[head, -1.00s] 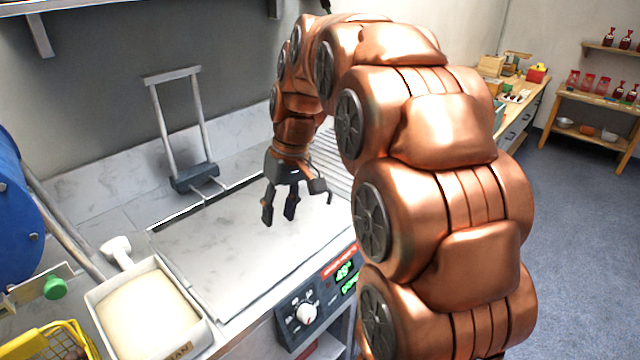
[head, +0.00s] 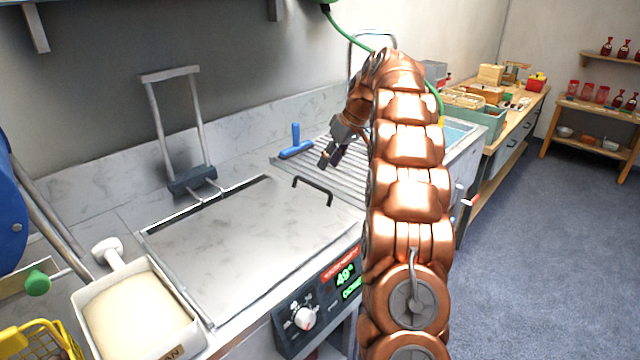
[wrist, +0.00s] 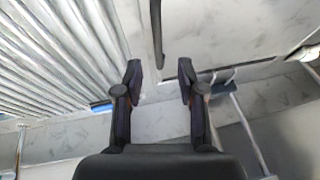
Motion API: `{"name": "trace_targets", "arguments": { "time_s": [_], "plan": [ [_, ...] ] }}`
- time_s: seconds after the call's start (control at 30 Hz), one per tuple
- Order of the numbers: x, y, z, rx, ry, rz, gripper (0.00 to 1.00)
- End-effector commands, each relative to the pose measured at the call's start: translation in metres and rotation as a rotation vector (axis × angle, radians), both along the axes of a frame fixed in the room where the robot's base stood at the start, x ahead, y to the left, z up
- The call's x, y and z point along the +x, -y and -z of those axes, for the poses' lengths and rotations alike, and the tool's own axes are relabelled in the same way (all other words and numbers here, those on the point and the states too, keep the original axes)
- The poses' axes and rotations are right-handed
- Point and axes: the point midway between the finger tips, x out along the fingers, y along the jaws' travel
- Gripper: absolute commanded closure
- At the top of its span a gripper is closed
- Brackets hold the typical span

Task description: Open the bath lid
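The bath lid (head: 250,245) is a flat, pale metal plate lying shut on the bath in the head view. Its dark bar handle (head: 313,191) stands at the right end of the lid. My gripper (head: 328,160) is above the ribbed drainboard, behind and a little right of the handle, apart from it. In the wrist view my gripper (wrist: 160,75) has its two fingers spread with nothing between them. The handle (wrist: 157,35) shows beyond the fingertips there, and the lid (wrist: 215,35) lies to its right.
A control panel (head: 318,305) with a knob and green display is on the bath's front. A white tub (head: 135,310) stands at the left. A metal frame (head: 180,130) stands behind the lid.

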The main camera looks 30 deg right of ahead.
Motion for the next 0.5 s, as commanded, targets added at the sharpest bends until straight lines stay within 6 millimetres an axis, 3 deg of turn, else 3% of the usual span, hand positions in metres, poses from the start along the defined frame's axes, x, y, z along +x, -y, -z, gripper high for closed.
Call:
{"name": "trace_targets", "arguments": {
  "time_s": [0.27, 0.5],
  "plan": [
    [0.003, 0.001, 0.009, 0.0, 0.003, -0.004, 0.61],
    [0.011, -0.006, 0.032, 0.002, 0.0, -0.002, 0.61]
  ]
}}
